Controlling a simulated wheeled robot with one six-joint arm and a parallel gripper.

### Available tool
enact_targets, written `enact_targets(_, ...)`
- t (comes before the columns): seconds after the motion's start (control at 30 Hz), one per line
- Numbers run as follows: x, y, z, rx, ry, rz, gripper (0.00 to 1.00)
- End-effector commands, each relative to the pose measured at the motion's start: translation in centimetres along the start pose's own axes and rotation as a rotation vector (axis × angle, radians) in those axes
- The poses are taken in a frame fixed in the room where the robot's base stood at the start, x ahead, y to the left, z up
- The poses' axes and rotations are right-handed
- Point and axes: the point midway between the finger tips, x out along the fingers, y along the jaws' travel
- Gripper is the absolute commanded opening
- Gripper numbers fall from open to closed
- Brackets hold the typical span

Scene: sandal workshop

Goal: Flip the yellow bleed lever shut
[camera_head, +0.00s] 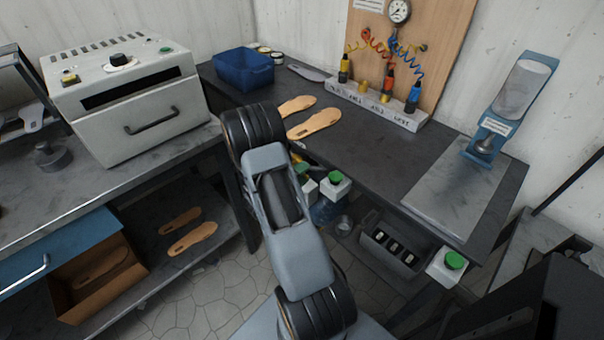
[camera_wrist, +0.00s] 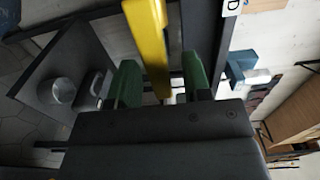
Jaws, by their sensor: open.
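The yellow bleed lever (camera_wrist: 150,48) is a long yellow bar in the wrist view, coming down from the top edge. My gripper (camera_wrist: 160,72) is open, with one green-padded finger on each side of the lever's lower end in the picture. I see a gap between the bar and the left finger; I cannot tell whether either finger touches it. In the head view my arm hides most of the gripper and the lever. Only a small yellow patch shows beside the arm, under the table edge, and I cannot tell what it is.
White boxes with green buttons (camera_head: 337,182) (camera_head: 448,266) sit along the dark workbench's (camera_head: 385,165) front edge. A grey crate (camera_head: 392,248) stands below it. Sandal soles (camera_head: 314,123) and a blue bin (camera_head: 243,69) lie on top. A white oven-like machine (camera_head: 130,98) stands left.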

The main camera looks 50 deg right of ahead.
Motion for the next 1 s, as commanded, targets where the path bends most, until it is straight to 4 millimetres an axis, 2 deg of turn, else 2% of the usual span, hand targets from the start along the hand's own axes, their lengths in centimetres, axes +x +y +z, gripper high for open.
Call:
enact_targets(0.17,-0.01,0.0,0.0,0.0,0.0,0.0,0.44)
enact_targets(0.63,-0.03,0.0,0.0,0.0,0.0,0.0,0.0)
enact_targets(1.0,-0.21,0.08,0.24,0.005,-0.004,0.0,0.0)
